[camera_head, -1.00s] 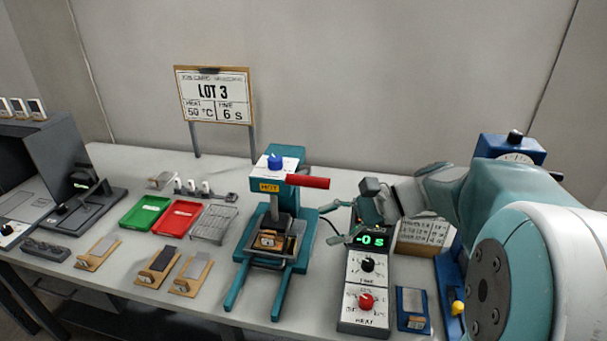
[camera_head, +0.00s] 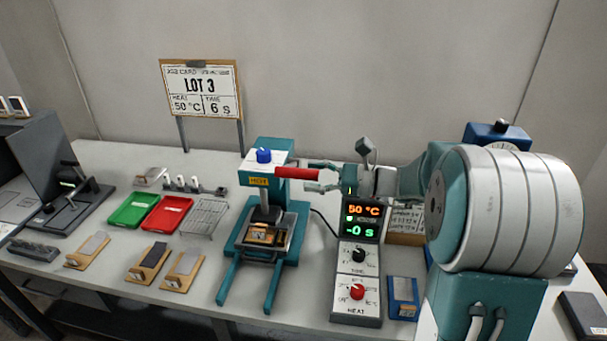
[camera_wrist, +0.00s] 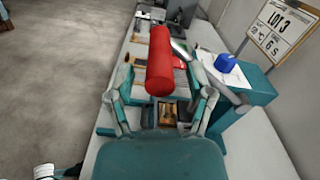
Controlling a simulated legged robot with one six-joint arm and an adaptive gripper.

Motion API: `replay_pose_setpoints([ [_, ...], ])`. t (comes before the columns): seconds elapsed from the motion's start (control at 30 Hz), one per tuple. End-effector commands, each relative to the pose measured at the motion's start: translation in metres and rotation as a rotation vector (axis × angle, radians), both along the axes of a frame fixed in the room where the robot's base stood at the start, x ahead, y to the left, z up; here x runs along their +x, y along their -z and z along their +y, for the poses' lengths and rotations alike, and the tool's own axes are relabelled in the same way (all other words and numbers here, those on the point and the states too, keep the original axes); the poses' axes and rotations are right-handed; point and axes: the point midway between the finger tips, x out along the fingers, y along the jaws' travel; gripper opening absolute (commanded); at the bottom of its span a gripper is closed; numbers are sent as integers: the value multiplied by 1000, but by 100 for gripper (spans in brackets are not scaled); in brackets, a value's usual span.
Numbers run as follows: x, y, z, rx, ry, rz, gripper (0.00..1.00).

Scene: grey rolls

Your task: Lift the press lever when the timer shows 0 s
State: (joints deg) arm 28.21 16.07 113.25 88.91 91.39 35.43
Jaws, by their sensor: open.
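The teal press (camera_head: 263,205) stands mid-table with its red lever (camera_head: 297,173) pointing right, about level. A small wooden-edged piece (camera_head: 262,236) sits in the press bed under the head. The control box display (camera_head: 361,220) reads 50 °C in orange and -0 s in green. My gripper (camera_head: 318,177) is open at the lever's right end. In the wrist view the red lever (camera_wrist: 160,62) lies between my spread fingers (camera_wrist: 160,92), with visible gaps at both sides near its end. Whether a finger touches it is unclear.
A job card sign (camera_head: 201,90) reads LOT 3, 50 °C, 6 s. A green tray (camera_head: 135,209), a red tray (camera_head: 168,213) and a wire rack (camera_head: 205,218) lie left of the press. A blue device (camera_head: 497,134) stands behind my arm.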

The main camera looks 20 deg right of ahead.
Motion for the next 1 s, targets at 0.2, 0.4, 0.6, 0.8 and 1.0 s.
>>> replay_pose_setpoints([
  [0.2,9,0,18,-1,-1,-1,68],
  [0.4,10,0,19,0,0,-1,68],
  [0.6,10,0,19,0,0,-1,14],
  [0.8,10,0,19,0,0,-1,0],
  [1.0,11,-4,19,7,0,14,0],
])
